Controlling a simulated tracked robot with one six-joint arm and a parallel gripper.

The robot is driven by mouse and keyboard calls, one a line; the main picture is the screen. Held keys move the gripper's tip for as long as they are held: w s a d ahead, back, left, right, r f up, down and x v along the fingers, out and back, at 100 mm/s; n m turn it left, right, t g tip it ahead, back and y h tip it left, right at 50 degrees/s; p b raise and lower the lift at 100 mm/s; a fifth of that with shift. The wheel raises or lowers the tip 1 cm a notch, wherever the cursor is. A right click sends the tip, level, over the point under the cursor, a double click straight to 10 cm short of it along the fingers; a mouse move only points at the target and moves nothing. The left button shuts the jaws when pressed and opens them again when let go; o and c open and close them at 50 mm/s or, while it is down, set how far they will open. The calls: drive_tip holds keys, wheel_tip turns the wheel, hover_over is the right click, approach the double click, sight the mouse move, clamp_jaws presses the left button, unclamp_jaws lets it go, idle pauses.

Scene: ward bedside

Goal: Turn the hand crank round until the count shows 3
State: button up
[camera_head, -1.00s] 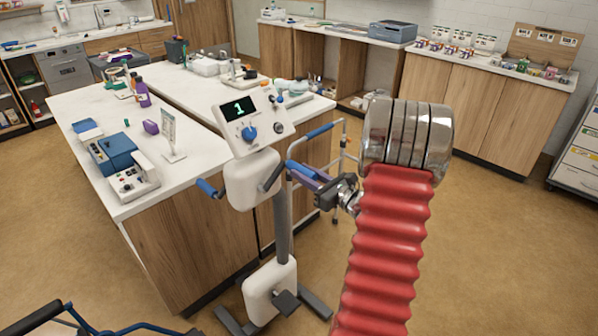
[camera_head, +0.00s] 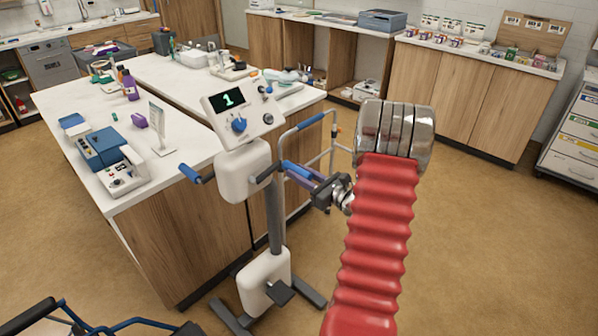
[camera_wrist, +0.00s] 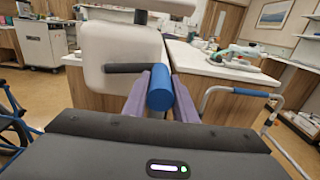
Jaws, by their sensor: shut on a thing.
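The hand crank machine stands on a floor post, with a white housing (camera_head: 243,172) and a tilted console above it. The console's display (camera_head: 227,98) reads 1. One crank handle with a blue grip (camera_head: 190,173) sticks out to the left. The other crank's blue grip (camera_wrist: 160,90) shows in the wrist view, between the purple fingers of my gripper (camera_wrist: 160,98). My gripper (camera_head: 294,169) is shut on this right-hand grip, at the right side of the housing. A dark crank arm (camera_wrist: 135,68) runs from the grip to the housing.
A white-topped counter (camera_head: 180,77) stands close behind and left of the machine. A walker frame (camera_head: 333,140) with a blue handle is just right of it. A wheelchair part (camera_head: 60,318) shows at the lower left. Open floor (camera_head: 460,240) lies to the right.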

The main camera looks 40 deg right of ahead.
drive_tip(key=shift+f, duration=0.1)
drive_tip(key=f, duration=0.5)
drive_tip(key=shift+a, duration=0.25)
drive_tip(key=f, duration=0.1)
drive_tip(key=a+f, duration=0.2)
drive_tip(key=f, duration=0.1)
drive_tip(key=shift+a, duration=0.25)
drive_tip(key=shift+s+a+f, duration=0.1)
drive_tip(key=shift+a+f, duration=0.6)
drive_tip(key=shift+a, duration=0.35)
drive_tip(key=shift+s+a+f, duration=0.1)
drive_tip(key=shift+a+f, duration=0.55)
drive_tip(key=shift+a, duration=0.35)
